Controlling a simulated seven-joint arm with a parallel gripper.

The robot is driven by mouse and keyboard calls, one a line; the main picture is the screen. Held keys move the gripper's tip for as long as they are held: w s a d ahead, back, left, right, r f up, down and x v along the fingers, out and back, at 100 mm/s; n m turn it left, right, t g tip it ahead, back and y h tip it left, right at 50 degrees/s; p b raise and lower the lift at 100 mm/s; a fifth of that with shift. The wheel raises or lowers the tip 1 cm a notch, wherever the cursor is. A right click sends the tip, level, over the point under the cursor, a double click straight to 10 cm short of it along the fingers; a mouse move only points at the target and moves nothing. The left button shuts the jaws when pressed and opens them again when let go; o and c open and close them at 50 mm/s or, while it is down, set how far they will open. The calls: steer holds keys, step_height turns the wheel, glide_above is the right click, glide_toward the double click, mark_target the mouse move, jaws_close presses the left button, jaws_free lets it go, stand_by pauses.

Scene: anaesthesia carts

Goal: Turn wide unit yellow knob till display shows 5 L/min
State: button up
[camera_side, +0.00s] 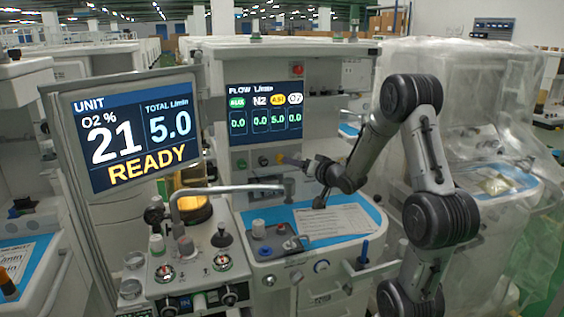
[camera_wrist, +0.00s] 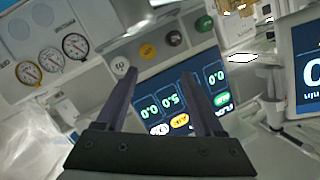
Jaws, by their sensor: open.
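The flow display (camera_side: 266,108) reads 0.0, 0.0, 5.0 and 0.0, with 5.0 under the yellow label. The large unit display (camera_side: 130,135) reads O2 21 %, total 5.0 L/min and READY. My gripper (camera_wrist: 160,75) is open and empty, its fingers pointing toward the knob row; in the side view my gripper (camera_side: 290,161) is at the knobs' right end. I cannot tell whether it touches the yellow knob.
Several round gauges (camera_wrist: 76,46) sit on the panel beside the knobs. Below the flow display is a blue-edged work surface (camera_side: 375,214) with a paper sheet (camera_side: 333,221). A curved grey pipe (camera_side: 225,189) stands at the front. A plastic-covered cart (camera_side: 455,75) is at right.

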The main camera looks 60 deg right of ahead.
mark_target(280, 159)
steer(key=w+d+f, duration=0.1)
steer(key=w+d, duration=0.1)
steer(key=w, duration=0.1)
steer(key=w+d+f+m, duration=0.1)
steer(key=w+d, duration=0.2)
steer(key=w+d+f+m+g, duration=0.1)
steer(key=w+d, duration=0.2)
steer(key=shift+w+f+y, duration=0.2)
steer(key=shift+y, duration=0.1)
stand_by(0.4)
jaws_close()
